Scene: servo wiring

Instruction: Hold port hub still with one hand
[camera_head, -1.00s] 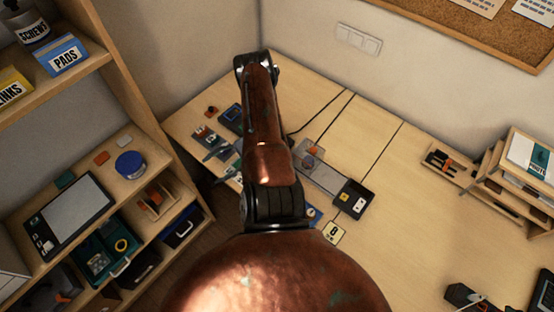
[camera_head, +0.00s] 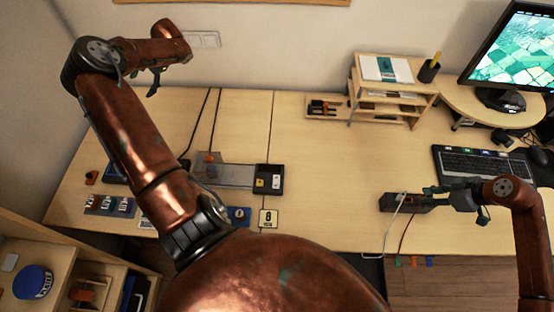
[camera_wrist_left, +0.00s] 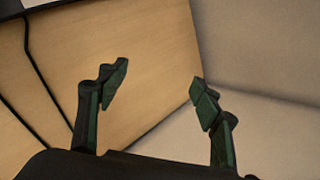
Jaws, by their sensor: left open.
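A dark block with a white and a red cable (camera_head: 398,202) lies on the table at the right in the head view. It looks like the port hub, though I cannot be certain. My right gripper (camera_head: 436,191) comes in from the right and is right at this block. Whether its fingers are closed on it is too small to tell. My left gripper (camera_wrist_left: 160,78) is open and empty in the left wrist view, with bare table and wall behind it. In the head view the left arm is raised at the upper left, far from the block.
A grey device with a black end (camera_head: 268,179) lies at the middle left, beside a numbered card (camera_head: 268,218). A wooden shelf organizer (camera_head: 382,104), a keyboard (camera_head: 480,163) and a monitor (camera_head: 520,55) stand at the right. The table between the grey device and the block is clear.

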